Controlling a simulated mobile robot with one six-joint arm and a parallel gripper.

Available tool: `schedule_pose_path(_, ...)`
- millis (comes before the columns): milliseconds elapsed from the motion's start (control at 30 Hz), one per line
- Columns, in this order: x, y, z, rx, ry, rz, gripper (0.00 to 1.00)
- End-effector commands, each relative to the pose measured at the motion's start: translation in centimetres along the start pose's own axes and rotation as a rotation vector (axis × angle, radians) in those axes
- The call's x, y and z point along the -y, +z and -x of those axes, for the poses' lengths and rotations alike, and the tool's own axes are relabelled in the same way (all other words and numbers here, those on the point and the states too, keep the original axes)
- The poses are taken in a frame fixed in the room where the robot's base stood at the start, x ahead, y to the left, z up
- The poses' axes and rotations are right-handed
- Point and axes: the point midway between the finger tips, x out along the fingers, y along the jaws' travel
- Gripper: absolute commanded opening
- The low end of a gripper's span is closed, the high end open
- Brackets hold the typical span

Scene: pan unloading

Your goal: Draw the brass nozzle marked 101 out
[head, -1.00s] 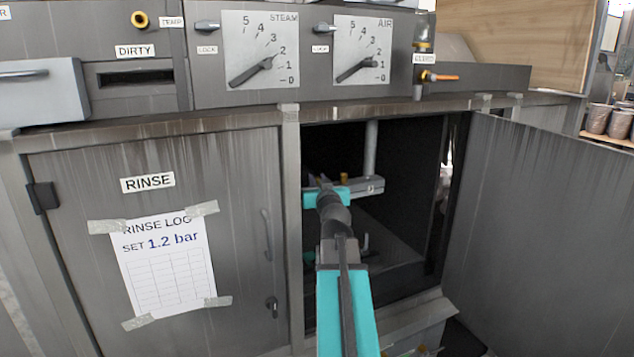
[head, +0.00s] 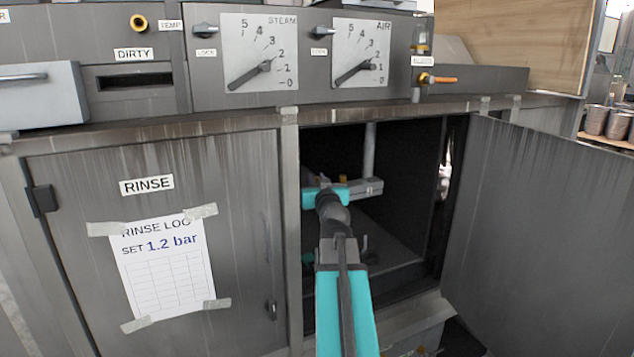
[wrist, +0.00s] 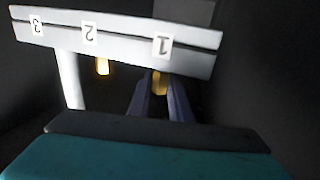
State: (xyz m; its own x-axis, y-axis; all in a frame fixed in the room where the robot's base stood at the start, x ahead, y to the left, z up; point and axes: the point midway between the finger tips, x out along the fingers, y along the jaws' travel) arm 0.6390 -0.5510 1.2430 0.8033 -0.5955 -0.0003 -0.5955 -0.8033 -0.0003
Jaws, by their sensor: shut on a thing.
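In the wrist view a brass nozzle (wrist: 159,83) sits between the two fingers of my gripper (wrist: 158,92), below the rail's label 1. My gripper is shut on it. No 101 mark can be read. A second brass piece (wrist: 103,66) hangs below the rail near label 2, left of my fingers. In the head view my gripper (head: 322,184) is inside the dark open compartment, its fingers mostly hidden by my wrist. A small brass spot (head: 343,178) shows beside it.
The pale rail (wrist: 125,38) has labels 1, 2 and 3, upside down in the wrist view, and a post (wrist: 72,80). It shows in the head view (head: 368,187). The open door (head: 545,230) is at right, the shut RINSE door (head: 70,220) at left.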

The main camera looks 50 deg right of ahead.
Motion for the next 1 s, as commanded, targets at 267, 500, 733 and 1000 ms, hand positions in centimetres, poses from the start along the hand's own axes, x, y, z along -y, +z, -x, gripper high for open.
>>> schedule_pose_path(267,0.0,-0.33,0.0,-0.001,0.0,0.0,0.0)
schedule_pose_path(500,-0.01,-0.4,0.0,0.0,0.0,0.0,0.0)
schedule_pose_path(733,-0.01,-0.41,0.0,-0.001,0.0,0.0,0.0)
schedule_pose_path(1000,-0.01,-0.95,0.0,-0.001,0.0,0.001,0.0)
